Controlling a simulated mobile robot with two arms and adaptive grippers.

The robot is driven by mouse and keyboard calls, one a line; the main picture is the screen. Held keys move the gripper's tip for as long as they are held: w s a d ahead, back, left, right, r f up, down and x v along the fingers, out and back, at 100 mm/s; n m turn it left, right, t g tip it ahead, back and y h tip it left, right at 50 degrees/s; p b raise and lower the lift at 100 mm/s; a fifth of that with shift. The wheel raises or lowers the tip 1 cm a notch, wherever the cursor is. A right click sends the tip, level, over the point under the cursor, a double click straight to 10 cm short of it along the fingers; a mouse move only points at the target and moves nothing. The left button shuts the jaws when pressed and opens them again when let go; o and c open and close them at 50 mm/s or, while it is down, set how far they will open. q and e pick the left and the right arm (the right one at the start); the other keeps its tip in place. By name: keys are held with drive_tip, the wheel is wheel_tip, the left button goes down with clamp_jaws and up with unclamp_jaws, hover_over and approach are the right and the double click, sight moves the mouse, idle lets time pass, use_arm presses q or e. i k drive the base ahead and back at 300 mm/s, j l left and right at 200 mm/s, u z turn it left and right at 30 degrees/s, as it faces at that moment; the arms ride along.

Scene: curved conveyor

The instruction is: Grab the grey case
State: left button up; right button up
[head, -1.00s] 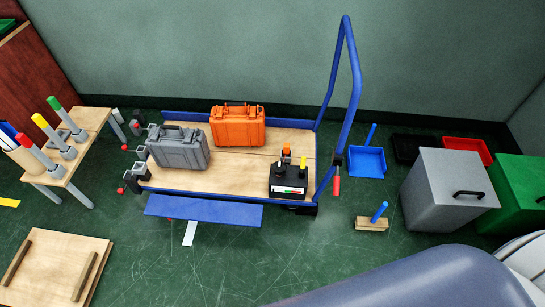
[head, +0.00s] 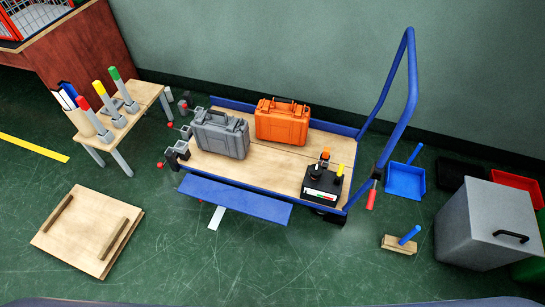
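The grey case (head: 221,134) stands upright on the left part of a wooden-topped cart (head: 253,166) with blue edges. An orange case (head: 282,122) stands close behind it to the right. Neither of my grippers shows in the head view, and nothing touches the grey case from my side.
A black box (head: 321,187) with a yellow and an orange knob sits at the cart's right front. The cart has a tall blue handle (head: 409,85) on the right and a lowered blue flap (head: 236,199) in front. A wooden panel (head: 87,231) lies on the floor at left. The floor in front is clear.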

sight(213, 131)
drive_tip(key=i+j+u, duration=0.3)
drive_tip(key=i+j, duration=0.4)
drive_tip(key=i, duration=0.1)
